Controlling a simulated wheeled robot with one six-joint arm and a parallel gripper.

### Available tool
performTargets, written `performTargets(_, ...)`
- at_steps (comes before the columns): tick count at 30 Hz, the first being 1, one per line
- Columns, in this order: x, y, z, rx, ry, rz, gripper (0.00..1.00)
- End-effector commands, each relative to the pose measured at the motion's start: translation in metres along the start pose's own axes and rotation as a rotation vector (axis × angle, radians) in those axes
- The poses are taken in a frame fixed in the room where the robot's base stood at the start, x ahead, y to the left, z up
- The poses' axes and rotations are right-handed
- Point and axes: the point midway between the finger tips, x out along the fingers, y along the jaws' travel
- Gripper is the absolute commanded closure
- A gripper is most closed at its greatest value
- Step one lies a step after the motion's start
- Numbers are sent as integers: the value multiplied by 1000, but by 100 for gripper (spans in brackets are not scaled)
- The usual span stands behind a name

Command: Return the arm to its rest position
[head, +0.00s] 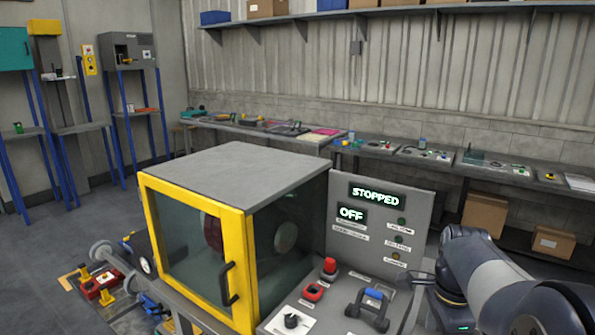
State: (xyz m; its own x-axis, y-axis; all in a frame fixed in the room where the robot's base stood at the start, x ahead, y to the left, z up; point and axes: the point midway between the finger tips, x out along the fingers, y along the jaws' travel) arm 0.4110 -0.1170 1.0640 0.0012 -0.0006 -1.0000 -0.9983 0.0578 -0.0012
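Part of my arm (500,270) shows at the lower right, in grey and dark links beside the control panel.
An upright panel (378,225) reads STOPPED and OFF. Below it sit a red button (329,266), a black knob (291,320) and a dark handle with a blue top (370,304). A long bench (450,170) lines the back wall. Floor shows at left.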

Motion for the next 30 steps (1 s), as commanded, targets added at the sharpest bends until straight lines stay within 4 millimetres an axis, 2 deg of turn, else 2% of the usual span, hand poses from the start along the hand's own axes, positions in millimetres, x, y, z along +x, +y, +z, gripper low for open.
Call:
performTargets(13,0,0,0,305,0,0,35)
performTargets(30,1,0,1,350,-1,-1,35)
